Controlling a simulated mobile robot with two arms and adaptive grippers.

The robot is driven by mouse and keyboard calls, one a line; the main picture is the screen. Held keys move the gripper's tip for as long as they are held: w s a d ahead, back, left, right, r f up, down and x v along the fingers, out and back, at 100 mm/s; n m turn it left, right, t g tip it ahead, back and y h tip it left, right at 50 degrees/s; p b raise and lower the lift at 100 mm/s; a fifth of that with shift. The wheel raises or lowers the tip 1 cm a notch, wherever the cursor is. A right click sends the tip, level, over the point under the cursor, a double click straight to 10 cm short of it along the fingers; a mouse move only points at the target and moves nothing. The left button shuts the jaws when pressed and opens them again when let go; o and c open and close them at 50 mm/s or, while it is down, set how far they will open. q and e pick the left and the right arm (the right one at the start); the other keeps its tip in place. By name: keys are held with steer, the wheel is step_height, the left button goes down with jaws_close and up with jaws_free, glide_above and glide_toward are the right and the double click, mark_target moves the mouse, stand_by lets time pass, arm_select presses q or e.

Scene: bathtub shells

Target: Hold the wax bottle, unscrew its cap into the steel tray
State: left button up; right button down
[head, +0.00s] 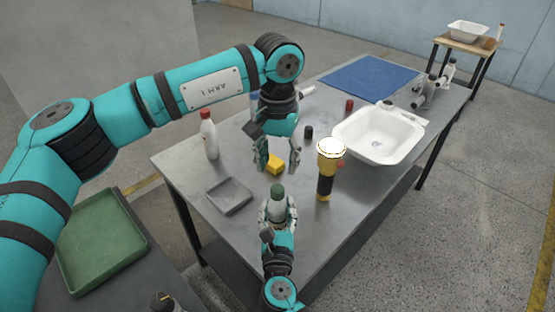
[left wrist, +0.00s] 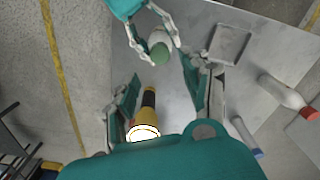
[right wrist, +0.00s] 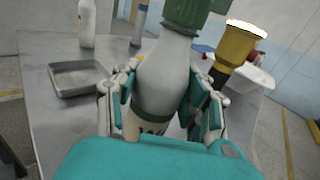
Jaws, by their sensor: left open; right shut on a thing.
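The wax bottle (right wrist: 162,82) is white with a green cap (right wrist: 190,12). My right gripper (head: 277,218) is shut on its body and holds it upright; the right wrist view shows a finger on each side. The cap (head: 277,191) is on the bottle, and it also shows in the left wrist view (left wrist: 160,53). My left gripper (head: 277,165) is open and empty, above and beyond the bottle in the head view. The steel tray (head: 229,195) lies on the table left of the bottle and looks empty.
A yellow and black flashlight (head: 325,185) stands right of the bottle, close by. A yellow block (head: 275,163) lies near my left gripper. A white bottle with a red cap (head: 209,137) stands behind the tray. A white basin (head: 378,135) and blue mat (head: 368,78) are farther back.

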mark_target(278, 189)
arm_select(q)
steer(key=shift+f+m, duration=0.3)
steer(key=shift+m, duration=0.1)
step_height(278, 189, down, 8)
steer(key=shift+r, duration=0.25)
steer(key=shift+c, duration=0.3)
